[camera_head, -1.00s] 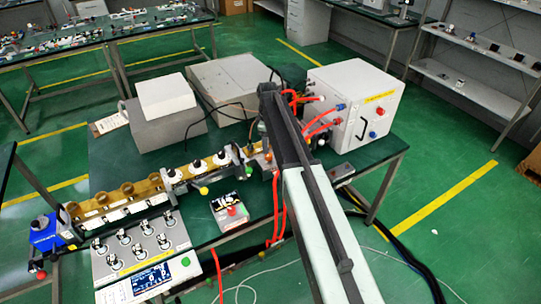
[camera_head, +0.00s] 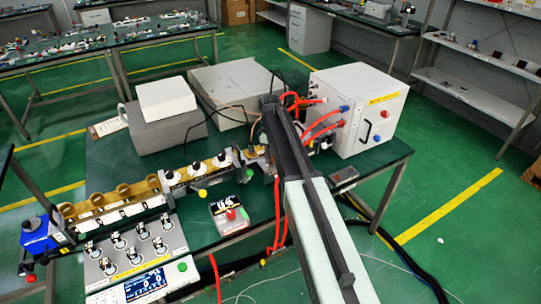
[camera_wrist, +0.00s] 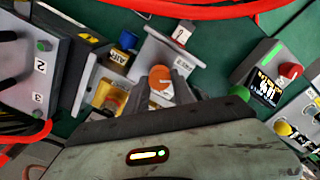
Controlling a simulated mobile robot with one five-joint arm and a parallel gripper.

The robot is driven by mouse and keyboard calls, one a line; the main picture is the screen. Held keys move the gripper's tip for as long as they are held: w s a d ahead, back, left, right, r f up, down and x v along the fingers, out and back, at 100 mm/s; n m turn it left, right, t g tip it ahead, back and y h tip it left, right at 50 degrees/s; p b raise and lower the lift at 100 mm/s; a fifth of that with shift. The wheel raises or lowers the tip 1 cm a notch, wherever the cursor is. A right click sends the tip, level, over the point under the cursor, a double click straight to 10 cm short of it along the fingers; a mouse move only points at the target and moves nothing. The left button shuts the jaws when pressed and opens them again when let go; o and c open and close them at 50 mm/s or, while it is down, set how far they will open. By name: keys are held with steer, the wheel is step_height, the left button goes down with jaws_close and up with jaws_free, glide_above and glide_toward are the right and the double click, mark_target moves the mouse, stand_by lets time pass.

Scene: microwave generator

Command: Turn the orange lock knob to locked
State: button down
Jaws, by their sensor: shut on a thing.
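The orange lock knob (camera_wrist: 160,77) shows in the middle of the wrist view, in front of a pale bracket (camera_wrist: 163,50). My gripper (camera_wrist: 163,90) reaches up from the dark bar at the bottom, with one finger on each side of the knob. It is shut on the knob. The knob's pointer or lock marking cannot be made out. In the head view my arm covers the gripper and the knob, at the right end of the brass waveguide line (camera_head: 120,200).
A white power box (camera_head: 355,110) with red cables stands behind my arm. A small meter box with a red button (camera_head: 231,214) sits left of the arm; it also shows at right in the wrist view (camera_wrist: 275,75). A control panel (camera_head: 135,260) stands at front left. Red hoses hang near the arm.

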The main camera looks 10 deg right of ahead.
steer(key=shift+w+d+m, duration=0.1)
steer(key=shift+w+m, duration=0.05)
steer(key=shift+m, duration=0.15)
steer(key=m, duration=1.1)
steer(key=shift+m, duration=0.3)
stand_by(0.4)
steer(key=c, duration=1.1)
jaws_free()
steer(key=shift+o, duration=0.2)
